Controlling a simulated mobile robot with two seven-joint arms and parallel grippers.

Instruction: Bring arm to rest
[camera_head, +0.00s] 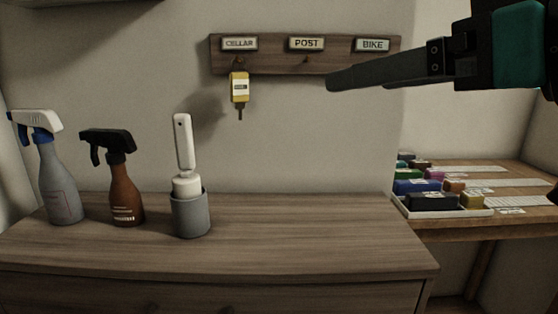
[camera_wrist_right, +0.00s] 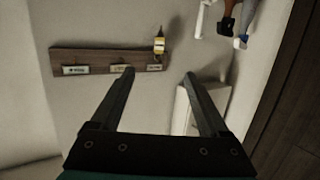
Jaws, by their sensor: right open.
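My right gripper (camera_head: 336,82) comes in from the right in the head view, its fingers pointing left in front of the key rack (camera_head: 272,60). In the right wrist view the right gripper (camera_wrist_right: 159,75) has its two fingers wide apart with nothing between them. A key with a yellow tag (camera_head: 240,88) hangs from the rack under the CELLAR label, left of the fingertips and apart from them. The yellow tag (camera_wrist_right: 159,44) also shows beyond the fingers in the wrist view. No key hangs under POST; the BIKE hook is hidden behind the gripper. My left gripper is not in view.
A wooden dresser (camera_head: 300,240) stands below the rack. On it are a grey-blue spray bottle (camera_head: 60,180), a brown spray bottle (camera_head: 125,190) and a grey cup (camera_head: 191,215) holding a white-handled brush (camera_head: 183,145). A side table (camera_head: 460,232) at right holds several small boxes.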

